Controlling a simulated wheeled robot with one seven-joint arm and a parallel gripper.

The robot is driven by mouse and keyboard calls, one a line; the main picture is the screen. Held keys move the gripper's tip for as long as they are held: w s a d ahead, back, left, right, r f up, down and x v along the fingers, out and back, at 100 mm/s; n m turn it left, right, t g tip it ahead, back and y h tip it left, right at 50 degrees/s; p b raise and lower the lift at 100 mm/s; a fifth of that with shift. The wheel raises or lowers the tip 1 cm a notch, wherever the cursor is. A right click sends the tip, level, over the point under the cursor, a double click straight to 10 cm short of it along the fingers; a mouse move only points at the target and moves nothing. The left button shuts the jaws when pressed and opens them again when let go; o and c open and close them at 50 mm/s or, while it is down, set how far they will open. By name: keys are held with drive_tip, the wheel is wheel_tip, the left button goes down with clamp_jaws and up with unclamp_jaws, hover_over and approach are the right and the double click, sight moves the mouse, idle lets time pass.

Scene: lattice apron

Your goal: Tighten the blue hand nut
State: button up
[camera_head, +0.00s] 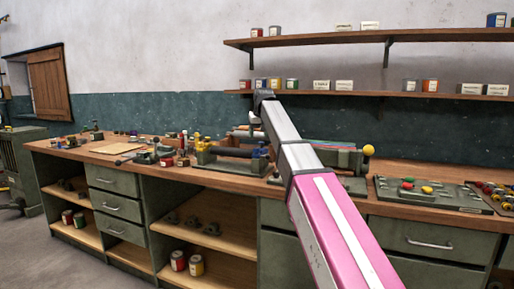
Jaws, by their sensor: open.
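A green fixture (232,165) with a dark bar and small yellow and dark parts stands at the middle of the bench. A second green fixture (345,158) with a yellow ball knob (368,150) stands right of it, partly hidden by my pink and grey arm. My arm reaches from the lower right up to the middle, in front of the bench.
A long wooden bench top (455,176) bears loose tools and small jars at left. A green panel (430,192) with green, red and yellow knobs lies at right, beside a tray of coloured parts (495,193). Shelves (450,35) with cans hang above. Floor is free at lower left.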

sight(257, 151)
drive_tip(key=x, duration=0.7)
drive_tip(key=shift+f, duration=0.25)
drive_tip(key=c, duration=0.9)
